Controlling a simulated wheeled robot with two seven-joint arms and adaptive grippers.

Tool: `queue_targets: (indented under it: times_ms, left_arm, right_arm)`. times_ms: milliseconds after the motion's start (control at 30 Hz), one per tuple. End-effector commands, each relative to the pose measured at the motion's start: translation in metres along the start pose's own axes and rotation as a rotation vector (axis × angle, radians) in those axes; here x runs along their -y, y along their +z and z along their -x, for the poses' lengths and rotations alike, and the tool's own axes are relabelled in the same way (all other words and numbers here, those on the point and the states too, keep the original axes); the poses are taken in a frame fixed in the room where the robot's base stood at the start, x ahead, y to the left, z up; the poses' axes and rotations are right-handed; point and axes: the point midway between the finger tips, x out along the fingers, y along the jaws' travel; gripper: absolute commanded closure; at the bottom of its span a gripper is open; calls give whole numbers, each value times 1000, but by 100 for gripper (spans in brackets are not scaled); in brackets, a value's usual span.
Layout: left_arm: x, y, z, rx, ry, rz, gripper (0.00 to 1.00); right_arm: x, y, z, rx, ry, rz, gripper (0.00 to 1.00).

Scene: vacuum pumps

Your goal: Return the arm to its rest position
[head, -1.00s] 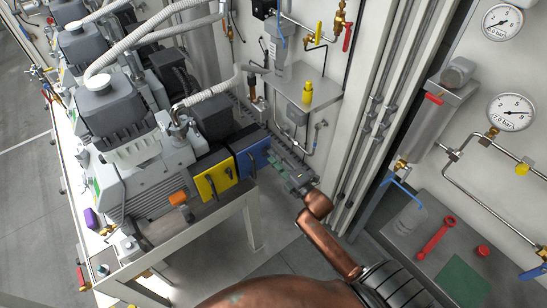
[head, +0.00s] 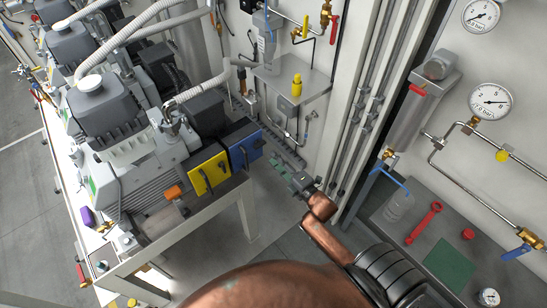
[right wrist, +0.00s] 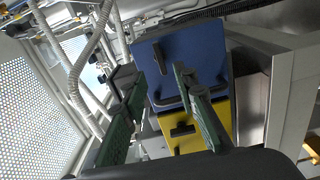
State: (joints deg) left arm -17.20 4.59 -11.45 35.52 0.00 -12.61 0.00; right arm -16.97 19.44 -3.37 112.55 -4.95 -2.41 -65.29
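My right arm (head: 325,235) reaches in from the bottom of the head view. My right gripper (head: 283,162) is empty just right of the blue box (head: 245,150) on the nearest pump, apart from it as far as I can tell. In the right wrist view the two green fingers of my gripper (right wrist: 165,108) stand apart with nothing between them. The blue box (right wrist: 190,62) and the yellow box (right wrist: 190,130) lie beyond the fingers. My left gripper is not in view.
Several vacuum pumps (head: 110,110) stand on a white frame at left. A grey bench with a red wrench (head: 424,222) is at right. Floor shows below the gripper.

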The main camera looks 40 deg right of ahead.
Motion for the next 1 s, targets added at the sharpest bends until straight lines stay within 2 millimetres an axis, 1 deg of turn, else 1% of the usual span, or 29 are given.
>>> queue_targets:
  times_ms: [433, 500, 567, 667, 700, 767, 800, 867, 900, 967, 1000]
  left_arm:
    - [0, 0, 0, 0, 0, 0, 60]
    - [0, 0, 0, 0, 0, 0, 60]
    - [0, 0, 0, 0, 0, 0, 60]
    - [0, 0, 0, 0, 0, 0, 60]
    - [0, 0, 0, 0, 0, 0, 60]
    - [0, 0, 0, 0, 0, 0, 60]
    - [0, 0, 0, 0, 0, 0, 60]
    - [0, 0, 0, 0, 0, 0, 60]
    - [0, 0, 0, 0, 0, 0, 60]
    - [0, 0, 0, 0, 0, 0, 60]
    - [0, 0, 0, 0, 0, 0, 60]
  right_arm:
    - [1, 0, 0, 0, 0, -1, 73]
    - [7, 1, 0, 3, -10, -10, 73]
    - [20, 4, 0, 11, -33, -33, 73]
    - [65, 12, 4, 39, -105, -107, 73]
    - [90, 15, 7, 56, -145, -148, 73]
    - [132, 20, 15, 87, -212, -219, 73]
    - [161, 23, 22, 110, -257, -268, 73]
    - [203, 26, 35, 147, -324, -341, 73]
    - [231, 28, 45, 174, -367, -388, 73]
    - [271, 28, 62, 217, -432, -460, 73]
    - [298, 28, 75, 247, -475, -506, 73]
